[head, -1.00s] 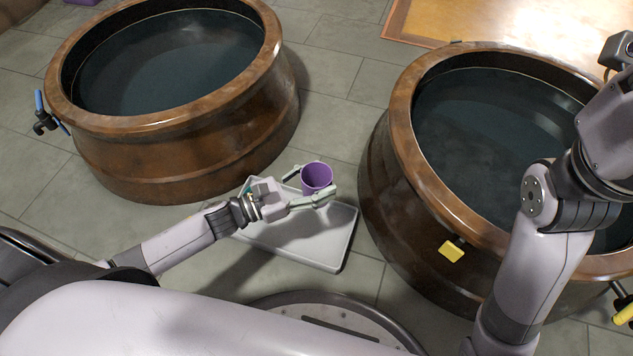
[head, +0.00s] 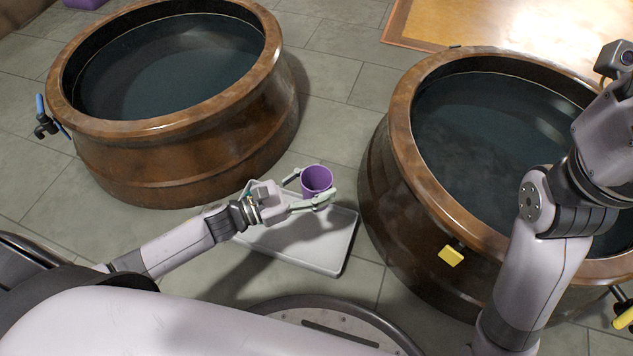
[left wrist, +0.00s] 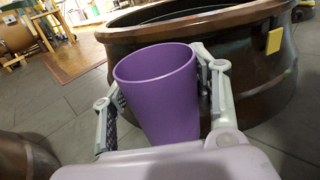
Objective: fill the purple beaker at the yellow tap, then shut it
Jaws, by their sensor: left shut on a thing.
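The purple beaker (head: 317,180) is upright above a grey tray, between the two jars. My left gripper (head: 306,190) is shut on it, with one finger on each side. The left wrist view shows the beaker (left wrist: 160,95) close up, between the fingers (left wrist: 160,92); I see only purple wall inside, and its bottom is hidden. The yellow tap (head: 624,316) is at the lower right edge of the head view, on the right jar and partly cut off. It is well apart from the beaker. My right arm rises at the right, and its gripper is out of view.
The right jar (head: 400,110) and left jar (head: 180,160) hold dark water. A yellow tag (head: 451,256) is on the right jar's side. A blue-handled tap (head: 41,112) is on the left jar. The grey tray (head: 318,258) lies on the tiled floor.

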